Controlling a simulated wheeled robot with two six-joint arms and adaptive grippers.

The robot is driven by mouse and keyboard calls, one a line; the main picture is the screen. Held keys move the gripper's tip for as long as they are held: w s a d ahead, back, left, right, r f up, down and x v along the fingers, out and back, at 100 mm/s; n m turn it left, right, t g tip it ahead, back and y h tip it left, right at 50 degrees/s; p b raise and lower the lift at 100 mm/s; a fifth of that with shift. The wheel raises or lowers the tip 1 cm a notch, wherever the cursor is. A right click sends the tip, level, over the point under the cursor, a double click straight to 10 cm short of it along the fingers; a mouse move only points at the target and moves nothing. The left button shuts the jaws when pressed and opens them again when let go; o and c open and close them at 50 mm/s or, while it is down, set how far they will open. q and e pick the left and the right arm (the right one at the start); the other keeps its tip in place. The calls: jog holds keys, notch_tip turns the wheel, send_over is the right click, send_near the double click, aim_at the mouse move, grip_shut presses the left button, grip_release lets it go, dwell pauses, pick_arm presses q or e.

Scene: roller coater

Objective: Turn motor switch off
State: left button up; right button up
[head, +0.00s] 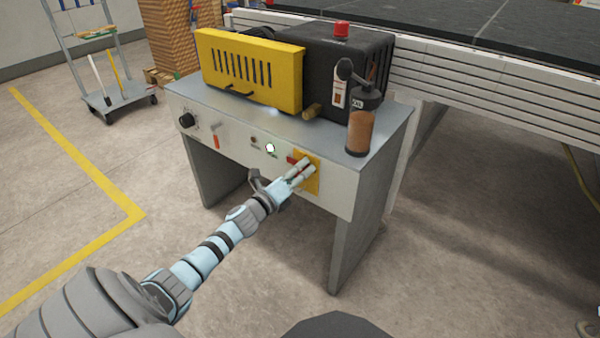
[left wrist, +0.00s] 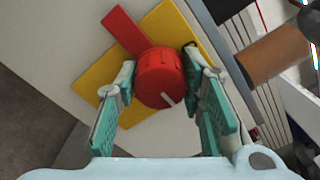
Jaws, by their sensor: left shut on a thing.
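The motor switch is a red rotary knob (left wrist: 160,78) with a red handle bar on a yellow plate (left wrist: 92,78). In the head view the yellow plate (head: 312,184) is on the right part of the machine's front panel. My left gripper (head: 299,172) is at the plate, its fingers covering most of the knob there. In the left wrist view the gripper's teal fingers (left wrist: 160,88) are on both sides of the round knob and shut on it. The knob's red bar points to the upper left in that view. My right gripper is not in view.
The roller coater's table (head: 352,192) carries a yellow guard (head: 235,70), a black housing with a red button (head: 341,29), and a brown bottle (head: 361,130). A black dial (head: 187,120) and a small red lever (head: 215,138) are left on the panel. Floor in front is clear.

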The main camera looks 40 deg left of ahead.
pick_arm(q)
jog(key=n+p, duration=0.1)
jog(key=n, duration=0.3)
jog(key=shift+p, duration=0.3)
jog(key=n+p, duration=0.2)
jog(key=n, duration=0.4)
jog(key=n+p, duration=0.1)
jog(key=n, duration=0.2)
jog(key=n+p, duration=0.1)
jog(key=n, duration=0.2)
jog(key=shift+n+p, duration=0.3)
jog(key=shift+n, duration=0.8)
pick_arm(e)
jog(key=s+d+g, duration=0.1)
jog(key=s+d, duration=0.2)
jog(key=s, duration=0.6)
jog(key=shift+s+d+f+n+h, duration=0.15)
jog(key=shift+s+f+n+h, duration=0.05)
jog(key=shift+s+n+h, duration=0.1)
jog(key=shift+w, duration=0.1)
pick_arm(q)
jog(key=o, duration=1.1)
